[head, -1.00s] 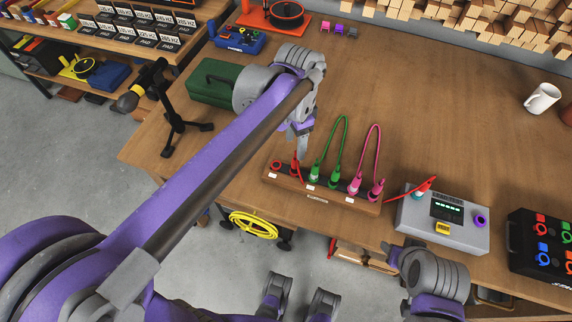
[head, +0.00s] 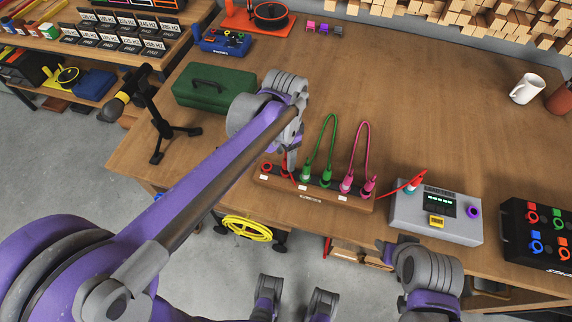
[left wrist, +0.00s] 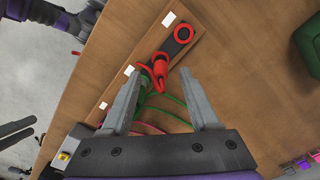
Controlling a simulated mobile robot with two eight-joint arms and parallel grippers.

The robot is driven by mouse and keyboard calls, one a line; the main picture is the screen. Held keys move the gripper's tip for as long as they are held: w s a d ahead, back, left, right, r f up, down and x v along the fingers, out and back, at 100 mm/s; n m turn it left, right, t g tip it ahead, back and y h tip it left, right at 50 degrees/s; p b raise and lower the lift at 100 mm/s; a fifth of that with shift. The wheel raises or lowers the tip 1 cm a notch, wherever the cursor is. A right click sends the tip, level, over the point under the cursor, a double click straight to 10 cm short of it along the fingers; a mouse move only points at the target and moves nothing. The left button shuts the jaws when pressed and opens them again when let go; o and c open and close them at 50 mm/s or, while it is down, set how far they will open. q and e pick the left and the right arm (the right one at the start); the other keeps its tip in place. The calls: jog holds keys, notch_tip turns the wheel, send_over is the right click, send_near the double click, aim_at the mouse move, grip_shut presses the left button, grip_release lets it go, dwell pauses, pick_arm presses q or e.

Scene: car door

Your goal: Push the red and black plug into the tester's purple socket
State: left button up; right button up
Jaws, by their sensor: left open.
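A red plug with a dark part (left wrist: 160,68) stands in the wooden rack (head: 318,198), beside a red ring socket (left wrist: 183,33). In the left wrist view it is just beyond and between the fingertips of my left gripper (left wrist: 158,82). The gripper is open and points down at it; I see no contact. In the head view the gripper (head: 291,163) largely hides this plug. The grey tester (head: 408,222) stands right of the rack, with an empty purple socket (head: 474,211) on its right side. A grey part of my right arm shows at bottom right; its fingers cannot be made out.
Green plugs (head: 326,177) and pink plugs (head: 347,184) with looped cables stand in the rack. A red-tipped plug (head: 416,181) with a red cable is at the tester's left. A black box (head: 540,232) stands far right.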

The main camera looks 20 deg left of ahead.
pick_arm(q)
notch_tip(320, 180, down, 5)
jog(key=shift+w+f+b, duration=0.15)
jog(key=shift+b, duration=0.2)
grip_shut()
dwell(0.3)
